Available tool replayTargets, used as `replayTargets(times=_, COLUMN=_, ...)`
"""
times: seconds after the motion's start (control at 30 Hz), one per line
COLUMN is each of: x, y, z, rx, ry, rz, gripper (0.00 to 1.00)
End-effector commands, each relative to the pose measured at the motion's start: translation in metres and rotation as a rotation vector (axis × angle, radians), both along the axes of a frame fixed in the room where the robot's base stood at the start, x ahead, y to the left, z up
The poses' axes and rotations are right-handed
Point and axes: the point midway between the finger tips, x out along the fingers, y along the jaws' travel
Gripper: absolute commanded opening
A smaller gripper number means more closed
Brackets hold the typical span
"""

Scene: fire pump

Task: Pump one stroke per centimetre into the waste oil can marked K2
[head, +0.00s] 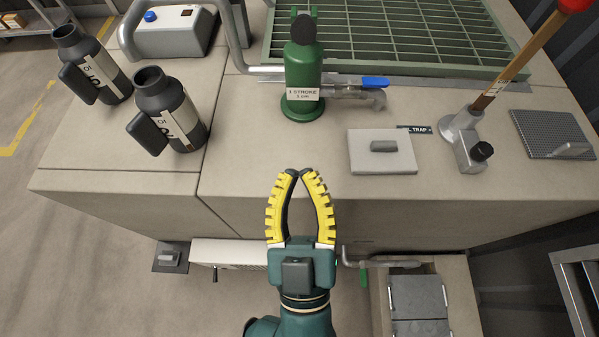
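A green hand pump (303,68) stands upright on the bench, with a label reading "1 STROKE 1 cm". A metal spout with a blue lever (375,82) points right from it. Two dark cans with white labels stand at the left: a rear left can (92,62) and a front can (170,108). Both mouths are uncovered. The label marks are turned and too small to read surely, so I cannot tell which is K2. My gripper (300,173) is in front of the pump, apart from everything. Its yellow fingers bow, with tips close together; nothing shows between them.
A grey plate with a handle (382,150) lies right of the pump, beside an "L TRAP" label (413,129). A wooden lever with a red knob (520,55) slants upward at right. A green grating (400,35) lies behind. A grey box with a blue button (170,32) stands behind the cans.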

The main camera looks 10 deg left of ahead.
Motion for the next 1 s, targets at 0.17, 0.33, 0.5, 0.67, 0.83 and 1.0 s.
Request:
replayTargets(times=0.17, x=0.0, y=0.0, z=0.0, rx=0.0, ry=0.0, rz=0.0, gripper=0.0)
replayTargets(times=0.33, x=0.0, y=0.0, z=0.0, rx=0.0, ry=0.0, rz=0.0, gripper=0.0)
replayTargets(times=0.5, x=0.0, y=0.0, z=0.0, rx=0.0, ry=0.0, rz=0.0, gripper=0.0)
replayTargets(times=0.67, x=0.001, y=0.0, z=-0.001, rx=0.014, ry=0.005, rz=0.006, gripper=0.0)
replayTargets(times=0.83, x=0.031, y=-0.01, z=-0.036, rx=0.179, ry=0.231, rz=0.007, gripper=0.0)
replayTargets(times=1.0, x=0.045, y=-0.013, z=-0.015, rx=0.259, ry=0.379, rz=-0.013, gripper=0.0)
